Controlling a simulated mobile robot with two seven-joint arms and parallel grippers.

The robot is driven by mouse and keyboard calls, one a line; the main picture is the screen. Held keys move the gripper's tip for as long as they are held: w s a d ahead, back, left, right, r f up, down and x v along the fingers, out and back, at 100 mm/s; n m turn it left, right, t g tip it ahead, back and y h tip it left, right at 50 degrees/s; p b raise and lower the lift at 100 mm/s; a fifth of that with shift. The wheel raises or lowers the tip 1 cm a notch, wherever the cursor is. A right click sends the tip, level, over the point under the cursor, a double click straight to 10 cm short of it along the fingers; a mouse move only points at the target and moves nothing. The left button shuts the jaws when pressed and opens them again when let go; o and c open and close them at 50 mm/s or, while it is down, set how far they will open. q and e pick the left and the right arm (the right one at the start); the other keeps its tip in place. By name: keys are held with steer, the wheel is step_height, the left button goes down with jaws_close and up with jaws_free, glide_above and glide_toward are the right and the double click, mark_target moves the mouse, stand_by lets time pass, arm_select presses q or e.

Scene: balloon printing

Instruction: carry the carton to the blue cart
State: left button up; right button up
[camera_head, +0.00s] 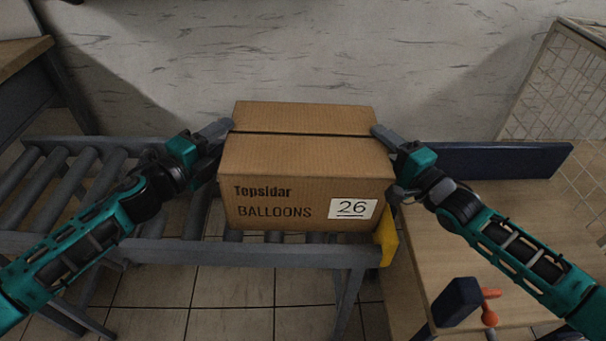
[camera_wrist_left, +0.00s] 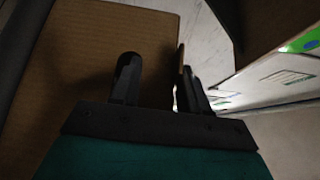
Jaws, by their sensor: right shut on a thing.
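The brown carton (camera_head: 300,160), marked "Topsidar BALLOONS" with a "26" label, is level at the end of the roller conveyor (camera_head: 150,250). I cannot tell whether its base touches the rollers. My left gripper (camera_head: 222,130) is at the carton's left side. In the left wrist view its fingers (camera_wrist_left: 158,85) are spread, one over the carton's cardboard (camera_wrist_left: 85,60) and one past its edge. My right gripper (camera_head: 383,140) is shut on the carton at its right side; its contact is partly hidden.
A wooden surface (camera_head: 480,250) with a dark blue panel (camera_head: 500,160) lies to the right. A yellow bracket (camera_head: 388,242) is at the conveyor's end. A mesh rack (camera_head: 570,100) stands far right, a pale wall behind.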

arm_select(q)
steer(key=c, duration=0.3)
arm_select(e)
steer(key=shift+c, duration=1.3)
arm_select(q)
steer(key=shift+r, duration=0.15)
arm_select(e)
steer(key=shift+r, duration=0.2)
